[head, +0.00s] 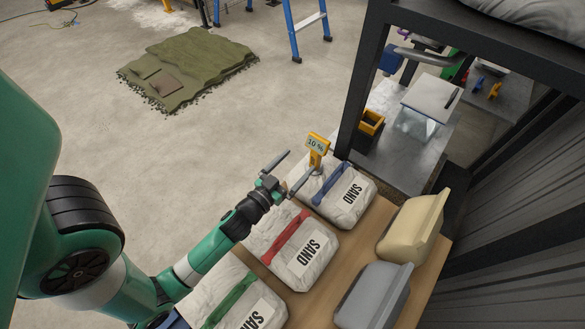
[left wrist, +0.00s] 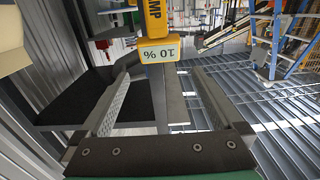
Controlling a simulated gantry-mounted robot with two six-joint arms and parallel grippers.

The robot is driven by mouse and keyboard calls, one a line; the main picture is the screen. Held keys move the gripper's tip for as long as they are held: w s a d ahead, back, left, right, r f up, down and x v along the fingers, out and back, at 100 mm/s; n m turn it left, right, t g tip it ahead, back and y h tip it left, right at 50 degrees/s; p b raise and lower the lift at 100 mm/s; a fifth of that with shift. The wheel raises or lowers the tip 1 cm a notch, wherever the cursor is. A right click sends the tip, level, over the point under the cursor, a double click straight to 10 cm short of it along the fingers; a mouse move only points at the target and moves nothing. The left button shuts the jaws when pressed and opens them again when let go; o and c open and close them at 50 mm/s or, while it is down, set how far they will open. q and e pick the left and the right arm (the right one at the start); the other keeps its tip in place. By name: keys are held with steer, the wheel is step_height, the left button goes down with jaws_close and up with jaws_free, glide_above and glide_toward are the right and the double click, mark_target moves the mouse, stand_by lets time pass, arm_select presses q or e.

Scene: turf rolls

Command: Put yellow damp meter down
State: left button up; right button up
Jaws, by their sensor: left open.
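The yellow damp meter (head: 318,146), its display reading 10 %, stands upright at the far sand bag with the blue strap (head: 342,194). Whether its lower end touches the bag is not clear. My left gripper (head: 300,162) is open beside the meter, its fingers spread. In the left wrist view the meter (left wrist: 157,28) shows upside down just beyond the open fingertips (left wrist: 161,75), with nothing clearly gripped. My right gripper is not in view.
Sand bags with red (head: 292,250) and green (head: 240,297) straps lie nearer on the wooden bench (head: 372,236). Beige (head: 413,228) and grey (head: 374,296) bins stand at its right. A dark rack post (head: 362,85) rises behind the meter. Open floor lies left.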

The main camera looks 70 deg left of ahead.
arm_select(q)
steer(key=shift+s+d, duration=0.4)
steer(key=shift+s, duration=0.2)
steer(key=shift+w+r, duration=0.1)
steer(key=w+d+r+t+h, duration=0.15)
steer(key=w+r, duration=0.35)
steer(key=r, duration=0.5)
steer(key=w+d+r+m+t, duration=0.1)
steer(key=w+d+r+t, duration=0.25)
steer(key=r, duration=0.65)
steer(key=w+d+r+t, duration=0.2)
steer(key=w+r, duration=0.4)
steer(key=r, duration=0.3)
steer(key=s+d+r+m+t+h, duration=0.4)
steer(key=d+r, duration=0.4)
steer(key=r, duration=0.4)
steer(key=s+d+r+m+t+h, duration=0.25)
steer(key=d+r+h, duration=0.5)
steer(key=r, duration=0.45)
step_height(320, 180, up, 55)
steer(key=p, duration=5.4)
steer(key=shift+w+f+g+y+p, duration=0.15)
steer(key=shift+w+g+y+p, duration=0.1)
steer(key=shift+g+y+p, duration=0.15)
